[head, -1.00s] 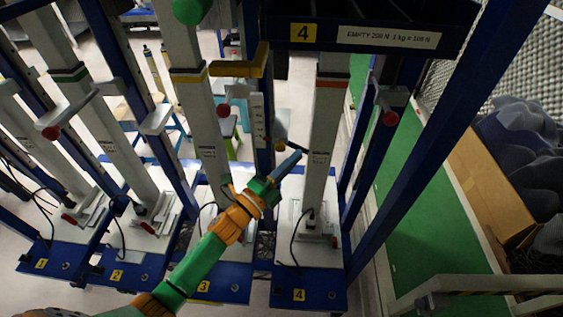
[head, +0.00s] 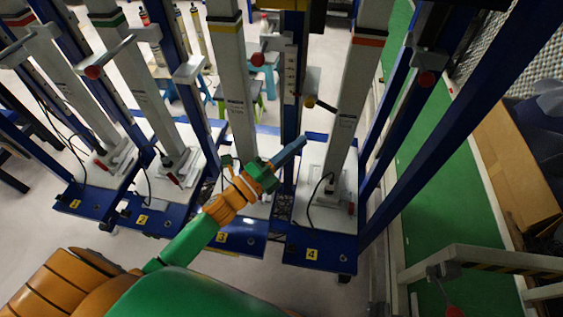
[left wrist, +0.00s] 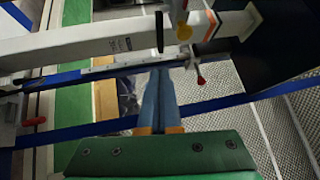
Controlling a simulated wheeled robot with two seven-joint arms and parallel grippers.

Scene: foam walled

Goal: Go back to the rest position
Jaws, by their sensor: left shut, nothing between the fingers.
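My left gripper (head: 291,150) reaches in from the lower left in the head view, in front of the stands numbered 3 and 4. Its blue fingers are together with nothing between them. In the left wrist view the gripper (left wrist: 159,95) shows its fingers pressed side by side, pointing at a pale column (left wrist: 120,42) and a black-stemmed lever with a yellow knob (left wrist: 184,32). In the head view the fingertips lie below the black lever (head: 323,105) between the two columns, apart from it in the picture. My right gripper is not in view.
Several numbered column stands on blue bases cross the head view; stand 4's base (head: 315,240) is rightmost. A slanted blue post (head: 450,130) and a railing (head: 490,258) stand at the right, by a green floor strip (head: 450,190). Pale floor lies in front of the bases.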

